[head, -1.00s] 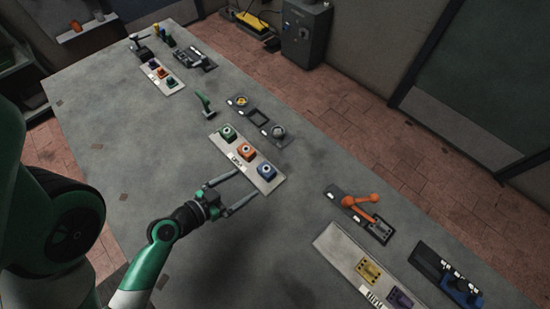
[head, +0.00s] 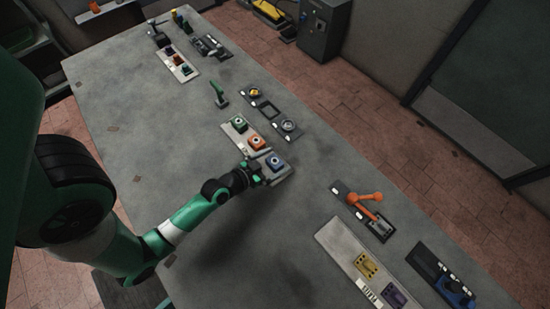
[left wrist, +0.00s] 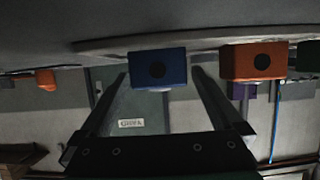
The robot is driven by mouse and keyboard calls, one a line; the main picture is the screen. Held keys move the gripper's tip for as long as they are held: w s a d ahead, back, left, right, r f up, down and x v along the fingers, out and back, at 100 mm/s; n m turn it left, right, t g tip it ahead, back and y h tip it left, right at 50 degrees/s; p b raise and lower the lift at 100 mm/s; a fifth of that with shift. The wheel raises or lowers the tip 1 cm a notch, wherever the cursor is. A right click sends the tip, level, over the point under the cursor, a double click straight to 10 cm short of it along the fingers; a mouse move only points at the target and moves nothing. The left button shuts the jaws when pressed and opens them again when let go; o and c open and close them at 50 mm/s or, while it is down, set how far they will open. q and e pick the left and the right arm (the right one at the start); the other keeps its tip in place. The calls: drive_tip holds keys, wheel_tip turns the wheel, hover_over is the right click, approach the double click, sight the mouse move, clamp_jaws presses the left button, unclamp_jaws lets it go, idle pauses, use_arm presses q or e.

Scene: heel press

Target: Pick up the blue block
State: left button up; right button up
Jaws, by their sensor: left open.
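The blue block (head: 275,161) with a round mark on top sits at the near end of a light tray (head: 287,172), in a row with an orange block (head: 256,142) and a green block (head: 238,124). My left gripper (head: 268,168) is open at the blue block and partly hides it and the tray end. In the left wrist view the blue block (left wrist: 157,68) shows between the tips of my open left fingers (left wrist: 159,73), with no clear contact. The orange block (left wrist: 253,62) is just right of the right finger there. My right gripper is out of view.
A fixture with round parts (head: 265,108) lies behind the tray, and a green lever (head: 219,95) stands farther left. An orange-handled lever (head: 364,197) and a panel with yellow and purple blocks (head: 345,246) lie to the right. The grey table (head: 150,130) is clear on the left.

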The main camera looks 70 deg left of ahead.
use_arm(q)
clamp_jaws()
idle(0.5)
